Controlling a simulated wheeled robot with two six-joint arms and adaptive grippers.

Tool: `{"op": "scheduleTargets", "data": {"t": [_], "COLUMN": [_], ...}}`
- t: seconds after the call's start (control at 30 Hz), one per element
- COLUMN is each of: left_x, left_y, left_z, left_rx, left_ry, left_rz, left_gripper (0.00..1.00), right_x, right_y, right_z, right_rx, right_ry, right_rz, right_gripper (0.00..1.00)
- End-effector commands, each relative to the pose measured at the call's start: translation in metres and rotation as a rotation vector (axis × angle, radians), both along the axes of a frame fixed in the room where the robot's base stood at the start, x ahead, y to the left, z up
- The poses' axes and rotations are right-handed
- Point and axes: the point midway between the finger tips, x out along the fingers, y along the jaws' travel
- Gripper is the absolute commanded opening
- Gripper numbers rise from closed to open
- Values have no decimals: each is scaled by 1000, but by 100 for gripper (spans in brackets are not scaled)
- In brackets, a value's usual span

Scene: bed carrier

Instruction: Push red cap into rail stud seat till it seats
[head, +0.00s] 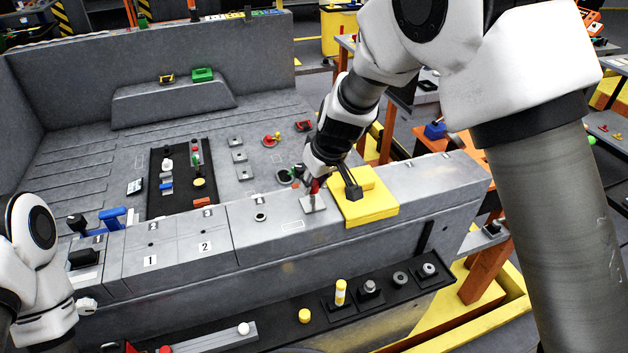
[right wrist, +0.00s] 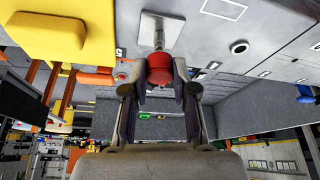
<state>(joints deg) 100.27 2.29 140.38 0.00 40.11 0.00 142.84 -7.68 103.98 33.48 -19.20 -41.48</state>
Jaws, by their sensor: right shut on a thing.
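The red cap (right wrist: 160,69) is pinched between the two fingers of my right gripper (right wrist: 160,82) in the right wrist view. The cap also shows as a small red spot in the head view (head: 315,187). Just beyond the cap, a metal stud (right wrist: 158,42) stands on a pale square plate (right wrist: 172,25). The cap is in line with the stud and overlaps its end in the picture; whether it is seated on it I cannot tell. In the head view the plate (head: 313,205) lies on the grey rail, right below my right gripper (head: 318,177).
A yellow block (head: 371,211) sits on the rail (head: 271,230) just right of the plate. A round socket (head: 260,217) lies to its left. A dark shelf (head: 320,322) with several parts runs along the front. The rail top left of the plate is mostly clear.

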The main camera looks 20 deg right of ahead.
Motion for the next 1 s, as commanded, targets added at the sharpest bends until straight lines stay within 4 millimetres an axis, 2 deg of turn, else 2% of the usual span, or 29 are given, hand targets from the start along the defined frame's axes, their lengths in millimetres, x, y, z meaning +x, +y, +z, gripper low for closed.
{"op": "scheduleTargets", "data": {"t": [1.0], "left_x": [0], "left_y": [0], "left_z": [-7], "left_rx": [0], "left_ry": [0], "left_rz": [0], "left_gripper": [82], "right_x": [0], "right_y": [0], "right_z": [0], "right_rx": [0], "right_ry": [0], "right_rz": [0], "right_gripper": [16]}}
